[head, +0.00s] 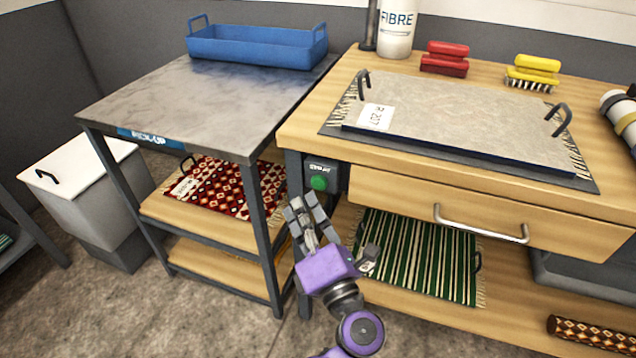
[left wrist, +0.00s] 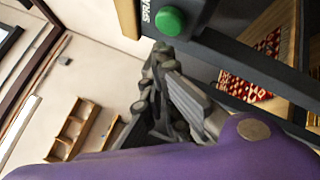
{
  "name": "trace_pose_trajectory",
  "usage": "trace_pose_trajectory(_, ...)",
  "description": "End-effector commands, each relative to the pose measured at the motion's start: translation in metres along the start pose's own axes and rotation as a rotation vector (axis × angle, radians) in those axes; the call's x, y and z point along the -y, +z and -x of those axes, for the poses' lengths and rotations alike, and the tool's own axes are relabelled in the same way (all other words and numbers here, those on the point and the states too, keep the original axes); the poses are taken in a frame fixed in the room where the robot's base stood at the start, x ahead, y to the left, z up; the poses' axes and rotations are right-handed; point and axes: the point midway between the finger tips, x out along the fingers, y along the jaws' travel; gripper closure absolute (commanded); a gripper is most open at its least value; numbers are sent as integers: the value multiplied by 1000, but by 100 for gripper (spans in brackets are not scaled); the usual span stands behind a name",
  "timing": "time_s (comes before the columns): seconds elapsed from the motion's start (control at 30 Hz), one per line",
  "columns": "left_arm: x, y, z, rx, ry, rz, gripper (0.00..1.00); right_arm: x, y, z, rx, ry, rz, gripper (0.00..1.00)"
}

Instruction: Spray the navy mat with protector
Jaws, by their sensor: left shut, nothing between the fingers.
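A flat grey panel (head: 455,118) with two dark handles and a tag reading R 207 (head: 375,116) lies on the wooden bench. Its front edge is dark navy, and fringe shows at both ends; I cannot tell how much of this is the navy mat. A dark box with a spray label and a green button (head: 318,183) is fixed at the bench's front left; the button also shows in the left wrist view (left wrist: 170,20). My left gripper (head: 301,204) is shut and empty, close to the button; contact cannot be told. My right gripper is out of view.
The left table (head: 190,108) carries a blue tray (head: 257,46); a red patterned rug (head: 225,187) lies on its shelf. A green striped rug (head: 420,255) lies below the drawer (head: 480,215). A white FIBRE bottle (head: 397,28) and red and yellow brushes stand behind.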

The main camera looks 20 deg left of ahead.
Motion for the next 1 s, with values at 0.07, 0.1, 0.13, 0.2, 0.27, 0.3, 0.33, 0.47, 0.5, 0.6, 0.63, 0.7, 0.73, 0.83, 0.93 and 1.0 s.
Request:
trace_pose_trajectory(0.07,-6,-4,6,-1,-1,0,100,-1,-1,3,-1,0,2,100)
trace_pose_trajectory(0.1,-8,-6,9,-1,-1,1,100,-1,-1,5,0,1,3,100)
trace_pose_trajectory(0.13,-9,-8,11,-1,-1,0,100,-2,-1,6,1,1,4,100)
trace_pose_trajectory(0.2,-13,-11,16,0,0,0,100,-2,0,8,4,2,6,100)
trace_pose_trajectory(0.27,-16,-15,20,-1,0,0,100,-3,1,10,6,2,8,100)
trace_pose_trajectory(0.3,-18,-16,22,-1,0,0,100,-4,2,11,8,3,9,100)
trace_pose_trajectory(0.33,-19,-17,24,-1,0,0,100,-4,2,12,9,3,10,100)
trace_pose_trajectory(0.47,-21,-20,28,0,0,1,100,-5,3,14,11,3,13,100)
trace_pose_trajectory(0.5,-22,-20,29,0,0,2,100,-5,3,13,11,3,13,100)
trace_pose_trajectory(0.6,-21,-20,29,0,0,2,100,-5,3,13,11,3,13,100)
trace_pose_trajectory(0.63,-21,-20,29,0,0,2,100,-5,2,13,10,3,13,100)
trace_pose_trajectory(0.7,-21,-20,29,0,0,2,100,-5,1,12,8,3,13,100)
trace_pose_trajectory(0.73,-21,-20,29,0,0,1,100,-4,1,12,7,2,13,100)
trace_pose_trajectory(0.83,-21,-20,28,0,0,1,100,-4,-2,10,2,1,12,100)
trace_pose_trajectory(0.93,-21,-20,28,0,0,1,100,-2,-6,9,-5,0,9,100)
trace_pose_trajectory(1.0,-21,-20,28,0,0,1,100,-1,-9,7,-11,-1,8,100)
